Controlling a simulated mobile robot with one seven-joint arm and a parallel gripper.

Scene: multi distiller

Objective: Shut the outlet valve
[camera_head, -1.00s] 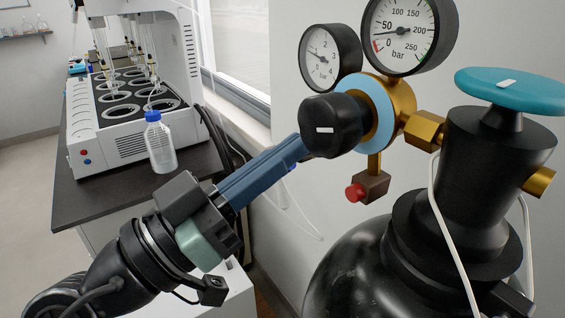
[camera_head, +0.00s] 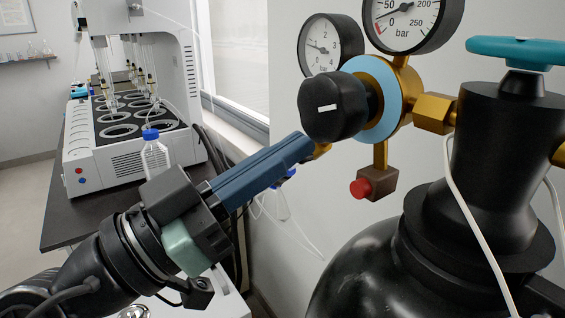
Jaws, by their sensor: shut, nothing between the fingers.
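The gas regulator has a black knob (camera_head: 334,107) with a white mark, a light-blue ring (camera_head: 388,95) and brass body. A brass fitting (camera_head: 322,150) shows just past my fingertips, below the knob. A small blue part (camera_head: 290,173) shows under my fingers; I cannot tell whether it is the outlet valve's handle. My gripper (camera_head: 308,143) is shut and empty, its blue fingers pointing up and right beside the brass fitting. The fingers hide part of that area, and I cannot tell whether they touch it.
A black gas cylinder (camera_head: 400,265) with a teal handwheel (camera_head: 515,52) stands at right. Two gauges (camera_head: 331,46) (camera_head: 412,18) sit above the regulator. A red-tipped brown block (camera_head: 378,184) hangs below. A white distiller (camera_head: 130,140) and a blue-capped bottle (camera_head: 155,155) stand on the left bench.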

